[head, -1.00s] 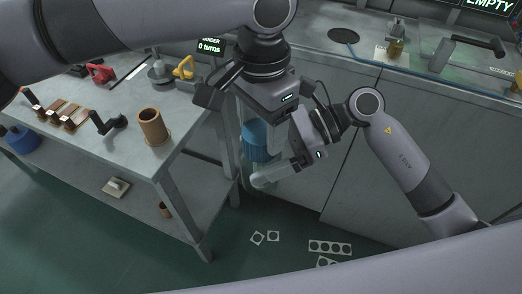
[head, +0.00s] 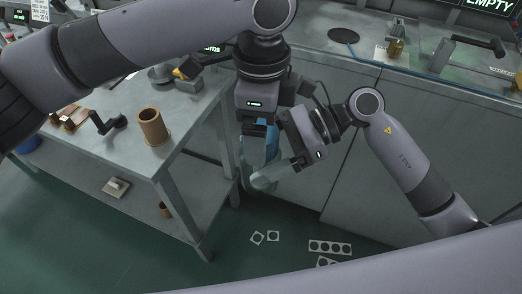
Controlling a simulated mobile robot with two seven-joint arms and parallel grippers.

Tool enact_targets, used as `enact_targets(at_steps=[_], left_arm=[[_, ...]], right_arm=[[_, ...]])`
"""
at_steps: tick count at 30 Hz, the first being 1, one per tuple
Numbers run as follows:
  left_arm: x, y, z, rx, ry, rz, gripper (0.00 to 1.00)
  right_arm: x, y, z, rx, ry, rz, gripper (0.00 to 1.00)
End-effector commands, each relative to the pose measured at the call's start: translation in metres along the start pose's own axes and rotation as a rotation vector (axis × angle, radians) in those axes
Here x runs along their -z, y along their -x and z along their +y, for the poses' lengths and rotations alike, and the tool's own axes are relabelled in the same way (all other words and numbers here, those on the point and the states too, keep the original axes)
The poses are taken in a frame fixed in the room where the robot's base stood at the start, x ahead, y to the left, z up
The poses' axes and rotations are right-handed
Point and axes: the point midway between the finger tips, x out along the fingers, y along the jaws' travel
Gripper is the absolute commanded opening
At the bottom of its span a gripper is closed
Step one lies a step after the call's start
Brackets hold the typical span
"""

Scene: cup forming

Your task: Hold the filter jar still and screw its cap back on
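The filter jar (head: 262,178) is a pale, see-through blue vessel low in front of the bench cabinets. A patch of blue (head: 272,146) above it looks like its cap, mostly hidden behind my grippers. My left gripper (head: 256,128) points down from above, right over the cap. Its fingers are dark and seen edge-on, so I cannot tell whether they touch or grip the cap. My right gripper (head: 280,165) reaches in from the right against the jar's side. Its fingertips are hidden, so its grip on the jar is unclear.
A grey table (head: 190,115) on the left carries a brown cup (head: 152,127) and a black-handled tool (head: 108,121). The grey bench (head: 345,62) stands behind the jar. Punched white sheets (head: 330,247) lie on the green floor.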

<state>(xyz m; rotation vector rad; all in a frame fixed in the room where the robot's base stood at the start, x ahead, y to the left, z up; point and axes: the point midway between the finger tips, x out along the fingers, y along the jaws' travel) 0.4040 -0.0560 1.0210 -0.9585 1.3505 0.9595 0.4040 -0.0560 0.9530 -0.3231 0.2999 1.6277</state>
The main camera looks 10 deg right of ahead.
Motion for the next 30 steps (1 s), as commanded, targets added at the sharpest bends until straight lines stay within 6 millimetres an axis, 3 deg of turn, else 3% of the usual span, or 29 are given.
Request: enact_targets(at_steps=[8, 21, 30], left_arm=[[0.001, 0.018, 0.0, 0.003, 0.0, 0.002, 0.91], [0.001, 0.104, -0.001, 0.001, 0.001, 0.001, 0.91], [0.0, 0.12, 0.0, 0.0, 0.0, 0.0, 0.91]], right_arm=[[-0.001, 0.0, 0.0, 0.002, 0.001, -0.003, 0.0], [-0.001, 0.0, 0.0, 0.002, 0.001, -0.003, 0.0], [-0.001, 0.0, 0.0, 0.002, 0.001, -0.003, 0.0]])
